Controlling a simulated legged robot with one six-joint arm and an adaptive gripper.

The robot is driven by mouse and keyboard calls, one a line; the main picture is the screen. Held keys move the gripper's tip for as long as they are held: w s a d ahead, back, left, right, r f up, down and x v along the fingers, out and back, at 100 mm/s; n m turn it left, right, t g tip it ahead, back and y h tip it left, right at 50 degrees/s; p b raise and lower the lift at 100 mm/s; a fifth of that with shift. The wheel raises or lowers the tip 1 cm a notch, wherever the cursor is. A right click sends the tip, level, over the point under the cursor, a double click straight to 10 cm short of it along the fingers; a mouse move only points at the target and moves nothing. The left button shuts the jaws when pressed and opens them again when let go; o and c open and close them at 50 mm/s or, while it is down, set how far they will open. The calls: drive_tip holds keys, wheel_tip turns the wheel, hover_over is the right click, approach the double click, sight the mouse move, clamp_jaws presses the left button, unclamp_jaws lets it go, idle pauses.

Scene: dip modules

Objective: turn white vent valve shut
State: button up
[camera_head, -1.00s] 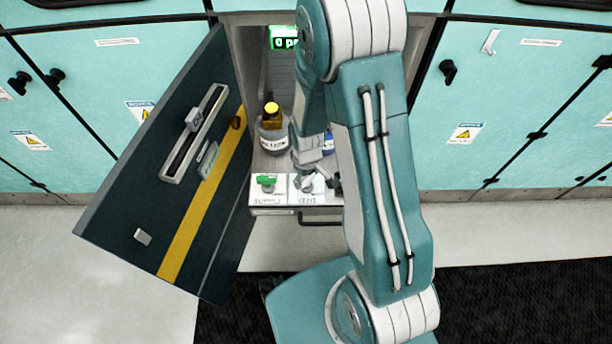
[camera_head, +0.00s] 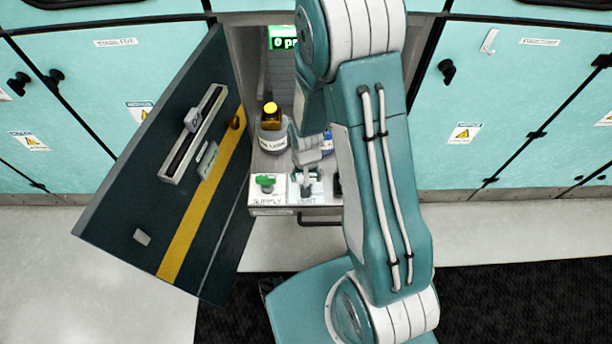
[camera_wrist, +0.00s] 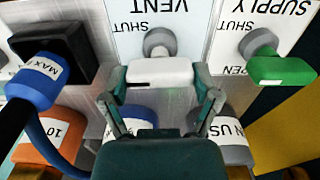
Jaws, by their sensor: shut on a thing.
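The white vent valve handle (camera_wrist: 160,72) shows in the wrist view below its grey stem (camera_wrist: 159,43), on a white plate marked VENT and SHUT, upside down in this view. My gripper (camera_wrist: 162,92) has one finger at each end of the handle and is shut on it. The handle lies crosswise in the wrist view. In the head view my gripper (camera_head: 308,178) is over the VENT plate (camera_head: 307,200), and my arm hides part of the valve.
The green supply valve (camera_head: 265,181) is just left of the vent plate; it also shows in the wrist view (camera_wrist: 280,68). A black block and a blue MAX-labelled part (camera_wrist: 35,80) sit beside the vent plate. Bottles (camera_head: 271,130) stand behind. The open dark door (camera_head: 165,180) bounds the left.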

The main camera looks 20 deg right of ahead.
drive_tip(key=shift+s+m, duration=0.1)
drive_tip(key=shift+m, duration=0.2)
drive_tip(key=o, duration=1)
drive_tip(key=shift+c, duration=0.2)
drive_tip(key=shift+a, duration=0.1)
wheel_tip(320, 180, up, 12)
drive_tip(key=shift+f, duration=0.1)
drive_tip(key=s+r+n+t, duration=0.2)
drive_tip(key=s+r, duration=0.5)
drive_tip(key=r, duration=0.4)
drive_tip(key=s+r+n+t, duration=0.1)
drive_tip(key=s+r+t, duration=0.2)
drive_tip(key=s+r, duration=0.3)
wheel_tip(320, 180, up, 6)
drive_tip(key=shift+s+f+n+t, duration=0.1)
drive_tip(key=shift+s+n+t, duration=0.2)
drive_tip(key=shift+s+n, duration=0.1)
